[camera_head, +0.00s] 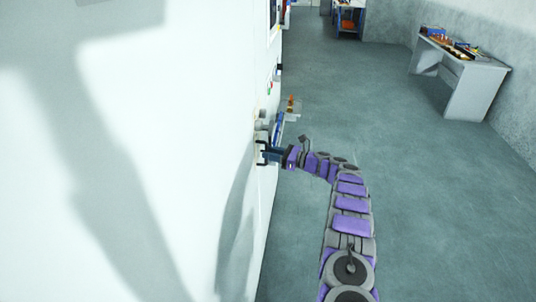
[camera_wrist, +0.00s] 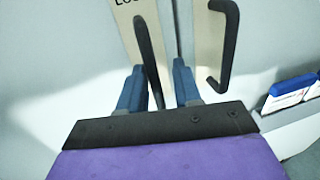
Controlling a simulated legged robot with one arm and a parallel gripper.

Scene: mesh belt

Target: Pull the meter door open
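The meter door's pale front shows in the wrist view with two black bar handles, one on each side of a vertical seam. The left handle (camera_wrist: 148,45) runs down between the two blue fingers of my gripper (camera_wrist: 158,68). The fingers stand apart, with a gap beside the handle, so my gripper is open around it. The right handle (camera_wrist: 225,45) is outside the fingers. In the head view my gripper (camera_head: 264,155) is close against the white cabinet face (camera_head: 190,130). Which handle belongs to the meter door I cannot tell; the lettering is cut off.
A small shelf (camera_wrist: 285,130) with blue-and-white boxes (camera_wrist: 290,92) is right of the handles. A grey desk (camera_head: 480,90) with items stands at the back right. A blue shelf unit (camera_head: 348,20) is far back. The grey floor (camera_head: 430,200) right of my arm is clear.

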